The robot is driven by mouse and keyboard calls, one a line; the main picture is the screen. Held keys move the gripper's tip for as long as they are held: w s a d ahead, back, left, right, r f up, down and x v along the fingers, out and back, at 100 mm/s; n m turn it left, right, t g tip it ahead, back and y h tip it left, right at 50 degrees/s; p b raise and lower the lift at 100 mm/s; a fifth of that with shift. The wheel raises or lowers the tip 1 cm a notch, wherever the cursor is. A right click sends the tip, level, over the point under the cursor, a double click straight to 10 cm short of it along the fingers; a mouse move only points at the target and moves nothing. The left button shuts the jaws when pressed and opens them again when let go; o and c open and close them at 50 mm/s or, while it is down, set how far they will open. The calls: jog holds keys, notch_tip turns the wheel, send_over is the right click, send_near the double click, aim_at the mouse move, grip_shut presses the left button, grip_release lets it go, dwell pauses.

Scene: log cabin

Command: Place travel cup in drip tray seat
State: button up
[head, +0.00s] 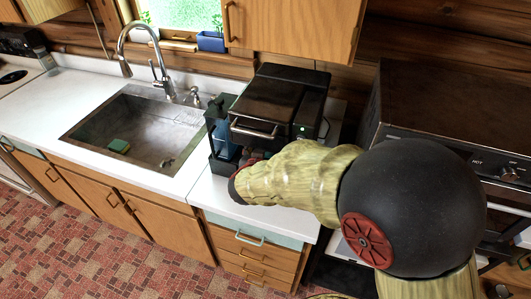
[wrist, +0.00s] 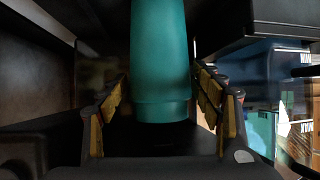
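The teal travel cup (wrist: 161,62) stands upright in the wrist view, between the two yellow-padded fingers of my gripper (wrist: 160,80). Narrow gaps show between both fingers and the cup, so the gripper is open around it. The cup's lower end is over a dark surface (wrist: 150,138), which may be the drip tray; I cannot tell whether it is seated. In the head view my arm reaches to the front of the black coffee machine (head: 283,92) on the counter. My gripper is mostly hidden there behind my arm, and the cup is hidden too.
A black rack with a blue item (head: 222,132) stands left of the machine. A dark oven (head: 450,100) is at right. Wall cabinets (head: 295,25) hang above. The white counter (head: 50,105) left of the sink is clear.

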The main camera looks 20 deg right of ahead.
dwell(0.3)
jog(key=shift+r, duration=0.25)
jog(key=shift+p+v, duration=2.45)
jog(key=shift+v, duration=3.55)
jog(key=shift+f, duration=0.1)
